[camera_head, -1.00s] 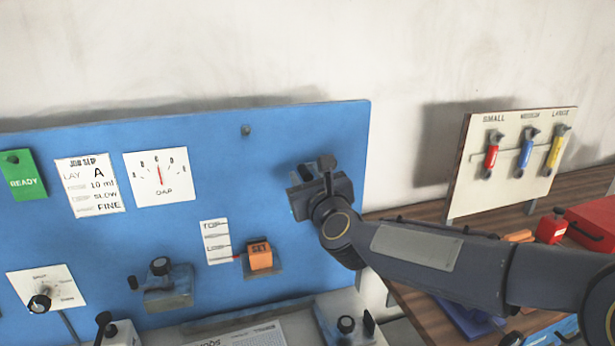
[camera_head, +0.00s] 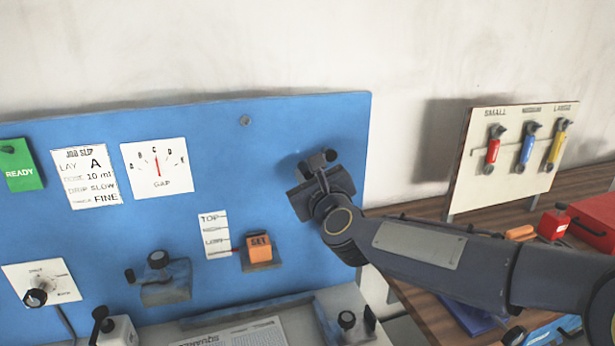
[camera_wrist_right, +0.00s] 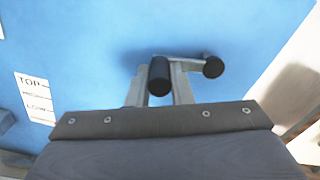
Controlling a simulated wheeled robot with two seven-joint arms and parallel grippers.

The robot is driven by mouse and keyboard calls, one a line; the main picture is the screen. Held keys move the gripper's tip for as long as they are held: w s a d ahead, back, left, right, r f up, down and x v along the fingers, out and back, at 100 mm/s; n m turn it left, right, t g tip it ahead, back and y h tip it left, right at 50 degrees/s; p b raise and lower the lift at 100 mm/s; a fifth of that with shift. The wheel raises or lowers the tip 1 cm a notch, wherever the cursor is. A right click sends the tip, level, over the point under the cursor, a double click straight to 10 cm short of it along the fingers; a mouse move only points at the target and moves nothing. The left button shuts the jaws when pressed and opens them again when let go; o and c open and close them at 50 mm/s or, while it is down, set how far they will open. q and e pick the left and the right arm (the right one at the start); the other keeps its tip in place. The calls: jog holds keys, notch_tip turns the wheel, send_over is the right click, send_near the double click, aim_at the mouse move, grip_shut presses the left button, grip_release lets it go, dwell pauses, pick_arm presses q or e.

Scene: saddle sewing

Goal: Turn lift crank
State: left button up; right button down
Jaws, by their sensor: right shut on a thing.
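A crank with a dark handle (camera_wrist_right: 160,76) and a second dark round end (camera_wrist_right: 212,67) on a grey arm shows in the right wrist view, in front of the blue panel (camera_head: 80,240). The two ends of this crank (camera_head: 331,155) also show in the head view, at the panel's upper right. My right gripper (camera_head: 312,168) is shut on the handle, with one finger on each side of it in the wrist view. The fingertips are partly hidden in the head view. A TOP-to-LOW scale (camera_head: 213,234) has a red pointer near LOW. My left gripper is out of view.
An orange SET block (camera_head: 259,248) and another small crank (camera_head: 160,262) sit on the panel, left of my right gripper. A GAP dial (camera_head: 157,168) is further up. A tool board (camera_head: 520,155) and red box (camera_head: 595,220) stand at right.

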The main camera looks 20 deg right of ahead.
jog(key=d+f+n+b, duration=0.5)
jog(key=d+n+b, duration=0.25)
jog(key=n, duration=1.05)
jog(key=d+r+n+p, duration=0.4)
jog(key=d+r+n, duration=0.1)
jog(key=n, duration=0.8)
jog(key=shift+w+d+r+p, duration=0.2)
jog(key=shift+p, duration=0.2)
jog(key=shift+n, duration=0.3)
jog(key=c, duration=1.3)
grip_release()
